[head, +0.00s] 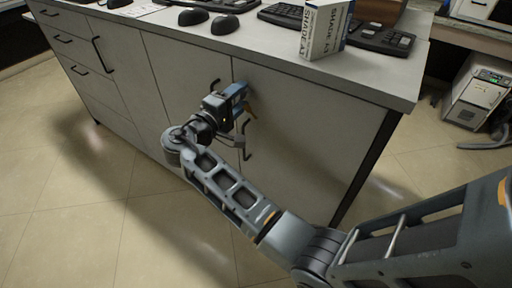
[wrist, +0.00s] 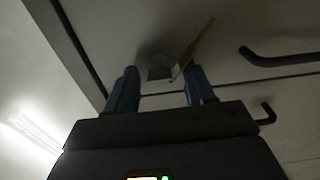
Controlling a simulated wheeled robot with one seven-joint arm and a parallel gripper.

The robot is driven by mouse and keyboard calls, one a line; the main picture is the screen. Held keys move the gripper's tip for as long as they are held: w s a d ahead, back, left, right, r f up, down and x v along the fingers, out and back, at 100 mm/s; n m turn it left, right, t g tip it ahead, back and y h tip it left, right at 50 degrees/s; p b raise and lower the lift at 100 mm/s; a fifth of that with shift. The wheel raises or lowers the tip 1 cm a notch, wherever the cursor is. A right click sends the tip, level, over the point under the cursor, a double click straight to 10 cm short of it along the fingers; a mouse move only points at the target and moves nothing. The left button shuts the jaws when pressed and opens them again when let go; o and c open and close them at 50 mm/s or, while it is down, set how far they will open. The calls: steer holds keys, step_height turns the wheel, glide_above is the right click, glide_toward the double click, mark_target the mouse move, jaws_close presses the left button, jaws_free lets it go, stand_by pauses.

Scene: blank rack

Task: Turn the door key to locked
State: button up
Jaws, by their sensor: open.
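The door key (wrist: 197,44) is brass-coloured and thin, and slants up to the right in the wrist view. Its lower end meets a small grey lock (wrist: 160,68) on the pale cabinet door. My gripper (wrist: 160,82) is open, with its two blue fingers on either side of the lock and the key's lower end. Nothing is clamped, and I cannot tell whether a finger touches the key. In the head view my gripper (head: 246,88) is close to the cabinet door (head: 310,125), below the countertop. A little of the key (head: 250,108) shows beside it there.
Black bar handles (head: 103,55) stick out of the cabinet fronts, with one handle (wrist: 280,58) near the key. The countertop (head: 240,42) overhangs the doors and holds a box (head: 325,30), keyboards and dark mice. The tiled floor (head: 80,220) in front is clear.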

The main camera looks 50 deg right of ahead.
steer(key=shift+f+b, duration=0.15)
steer(key=shift+b, duration=0.2)
steer(key=a+m+b, duration=0.8)
steer(key=m+b, duration=1)
steer(key=s+f+n+t+y+p, duration=0.5)
steer(key=f+n+t+y+p, duration=0.15)
steer(key=f+n+t, duration=0.65)
steer(key=s+a+f+n+y+p, duration=0.1)
steer(key=s+a+n+y+p, duration=0.1)
steer(key=s, duration=0.6)
steer(key=s+a+n+y+p, duration=0.3)
steer(key=s+a+n+y, duration=0.1)
steer(key=s+a+y, duration=0.3)
steer(key=shift+s+f+n, duration=0.3)
steer(key=shift+s+f, duration=0.05)
steer(key=shift+s, duration=0.55)
